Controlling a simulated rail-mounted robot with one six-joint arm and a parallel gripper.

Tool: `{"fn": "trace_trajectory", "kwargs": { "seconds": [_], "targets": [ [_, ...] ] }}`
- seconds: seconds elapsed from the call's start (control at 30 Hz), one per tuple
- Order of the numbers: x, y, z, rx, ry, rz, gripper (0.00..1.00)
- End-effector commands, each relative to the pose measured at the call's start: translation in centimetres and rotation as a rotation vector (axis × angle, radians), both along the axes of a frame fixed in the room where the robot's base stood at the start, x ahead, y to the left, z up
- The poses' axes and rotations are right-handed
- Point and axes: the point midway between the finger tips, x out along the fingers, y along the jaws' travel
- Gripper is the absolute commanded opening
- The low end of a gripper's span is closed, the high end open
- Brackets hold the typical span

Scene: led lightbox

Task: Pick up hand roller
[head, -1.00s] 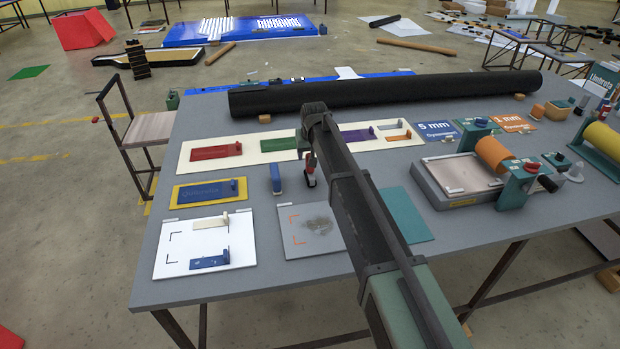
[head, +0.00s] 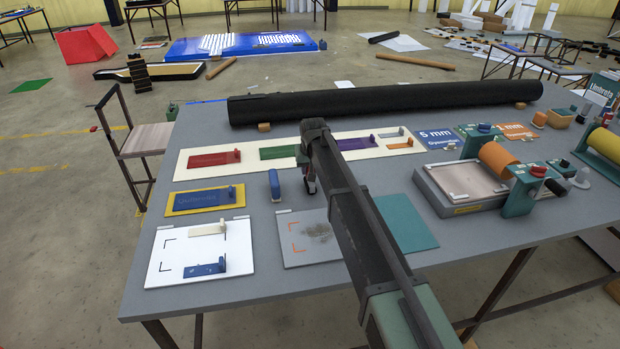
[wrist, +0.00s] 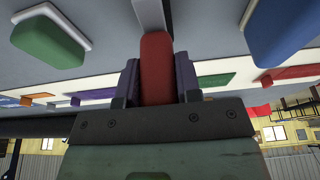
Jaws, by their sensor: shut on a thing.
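My gripper (wrist: 156,85) is shut on a red handle, which I take to be the hand roller (wrist: 156,60). The handle stands between two purple fingers in the wrist view, with a grey metal part beyond it. In the head view my gripper (head: 308,176) is over the table's middle, right of a blue upright block (head: 275,185). My arm hides much of the held thing there, and I cannot tell whether it touches the table.
A stained grey plate (head: 306,236) and a teal sheet (head: 405,222) lie in front. A white board (head: 165,273) is at left. A long strip (head: 192,174) with coloured pieces lies behind, before a black roll (head: 385,101). A press (head: 435,188) stands at right.

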Motion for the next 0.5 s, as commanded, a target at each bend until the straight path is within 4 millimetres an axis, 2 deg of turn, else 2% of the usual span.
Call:
{"fn": "trace_trajectory", "kwargs": {
  "seconds": [0.27, 0.37, 0.5],
  "targets": [
    [0.0, 0.0, 0.8, 0.000, 0.000, 0.000, 0.00],
    [0.0, 0.0, 1.9, 0.000, 0.000, 0.000, 0.00],
    [0.0, 0.0, 4.9, 0.000, 0.000, 0.000, 0.00]
  ]
}}
